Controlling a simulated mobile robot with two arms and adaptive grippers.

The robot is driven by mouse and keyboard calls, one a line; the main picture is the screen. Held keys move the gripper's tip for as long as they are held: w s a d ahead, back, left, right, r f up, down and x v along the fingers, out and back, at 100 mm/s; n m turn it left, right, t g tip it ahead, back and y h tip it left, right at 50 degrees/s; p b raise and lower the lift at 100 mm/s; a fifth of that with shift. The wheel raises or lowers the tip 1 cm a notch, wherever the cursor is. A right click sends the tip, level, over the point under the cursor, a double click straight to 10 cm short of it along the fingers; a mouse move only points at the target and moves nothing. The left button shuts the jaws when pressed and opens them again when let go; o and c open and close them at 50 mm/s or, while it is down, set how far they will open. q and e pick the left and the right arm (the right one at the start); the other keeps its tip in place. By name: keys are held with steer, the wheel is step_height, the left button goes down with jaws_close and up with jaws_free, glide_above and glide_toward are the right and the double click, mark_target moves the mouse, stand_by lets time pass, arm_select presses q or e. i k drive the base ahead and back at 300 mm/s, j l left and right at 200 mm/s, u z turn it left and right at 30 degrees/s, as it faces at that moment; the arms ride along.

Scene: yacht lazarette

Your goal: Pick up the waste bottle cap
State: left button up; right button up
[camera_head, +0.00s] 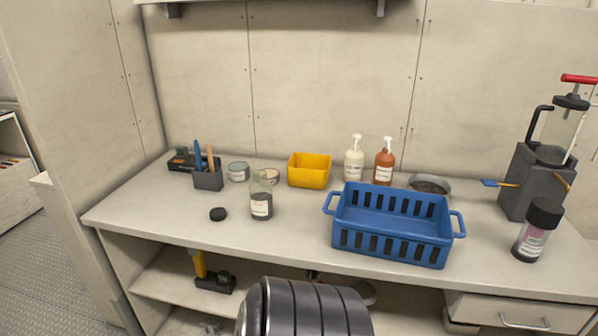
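A small round black cap (218,213) lies on the bench top at the left, near the front edge. Just right of it stands an open clear bottle (261,203) with a white label and dark contents. The cap is apart from the bottle, and nothing covers it. Another bottle (529,243), with a black cap on and pinkish contents, stands at the right end of the bench. Neither of my grippers shows in this view.
A blue slotted basket (392,250) stands on the bench (290,240) right of centre. Behind are a yellow bin (309,172), two pump bottles, tins and a grey tool holder (208,180). A hand pump (541,170) stands far right. The bench in front of the cap is clear.

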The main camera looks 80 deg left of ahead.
mark_target(219, 214)
steer(key=u, duration=3)
